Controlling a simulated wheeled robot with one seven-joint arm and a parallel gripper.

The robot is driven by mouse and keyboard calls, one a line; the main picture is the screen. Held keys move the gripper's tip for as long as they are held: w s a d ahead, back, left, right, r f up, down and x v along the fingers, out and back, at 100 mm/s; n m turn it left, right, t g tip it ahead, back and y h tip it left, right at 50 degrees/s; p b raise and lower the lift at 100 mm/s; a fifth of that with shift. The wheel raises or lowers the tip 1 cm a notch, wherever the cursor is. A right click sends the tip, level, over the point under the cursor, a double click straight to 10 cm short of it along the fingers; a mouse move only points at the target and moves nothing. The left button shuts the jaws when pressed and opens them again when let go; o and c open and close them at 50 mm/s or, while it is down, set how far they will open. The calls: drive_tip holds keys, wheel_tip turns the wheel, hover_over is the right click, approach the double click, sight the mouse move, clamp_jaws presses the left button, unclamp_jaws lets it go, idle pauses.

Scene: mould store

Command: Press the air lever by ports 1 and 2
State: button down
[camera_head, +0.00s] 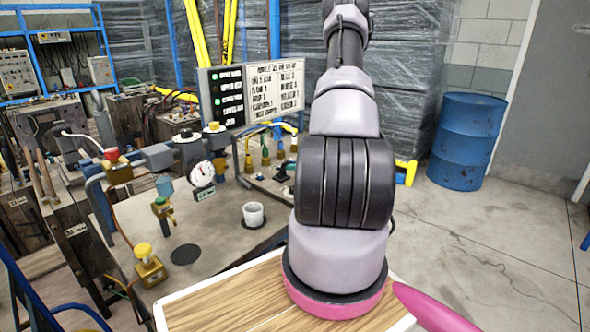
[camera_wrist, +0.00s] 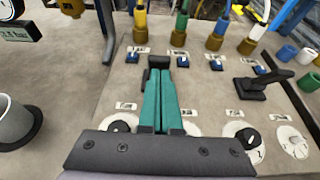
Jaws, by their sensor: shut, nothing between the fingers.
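My gripper (camera_wrist: 158,66) is shut and empty, its green fingers together over the grey bench panel in the wrist view. A black block shows at the fingertips; I cannot tell whether it is a lever or part of the fingers, or whether they touch. A black lever (camera_wrist: 265,85) on a flat base stands to the right, apart from my fingers, its handle slanting up to the right. Brass ports with coloured hoses, such as a yellow one (camera_wrist: 140,28) and a green one (camera_wrist: 179,31), line up beyond. Port labels are unreadable. In the head view my arm hides the gripper.
Small blue toggles (camera_wrist: 183,61) lie before the ports; round dials (camera_wrist: 295,141) lie nearer. A white cup (camera_head: 253,213) stands left of my arm on the bench. A gauge (camera_head: 202,173) and brass valves stand further left. A blue drum (camera_head: 467,142) stands on open floor at right.

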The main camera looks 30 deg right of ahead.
drive_tip(key=shift+w+r+g, duration=0.15)
drive_tip(key=shift+r+g, duration=0.05)
drive_tip(key=shift+g, duration=0.1)
